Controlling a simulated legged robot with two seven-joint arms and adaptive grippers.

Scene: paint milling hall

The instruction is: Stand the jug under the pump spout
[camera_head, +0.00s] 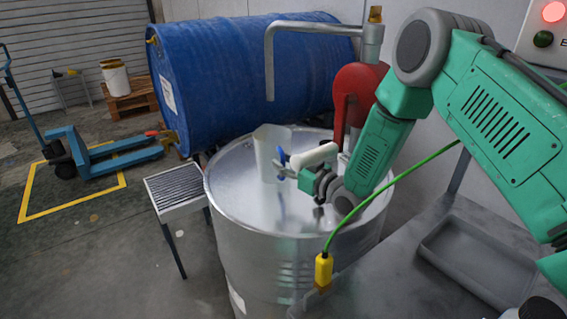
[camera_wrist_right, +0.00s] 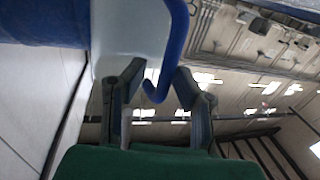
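The pale jug (camera_head: 267,152) with a blue handle (camera_head: 281,156) appears upright over the shiny drum top (camera_head: 240,190); I cannot tell for sure that it touches it. The grey pump spout (camera_head: 270,75) bends down with its open end above the jug in the picture; the depth between them is unclear. The red pump (camera_head: 355,90) stands at the drum's back right. My right gripper (camera_head: 287,172) is at the jug's handle side. In the right wrist view the blue handle (camera_wrist_right: 172,45) hangs between its two parted fingers (camera_wrist_right: 158,90), without clear contact. My left gripper is not in view.
A grated stand (camera_head: 175,188) is left of the drum. A large blue barrel (camera_head: 230,75) lies behind. A grey tray (camera_head: 470,255) is on the bench at right. A green cable with a yellow end (camera_head: 323,270) hangs in front of the drum.

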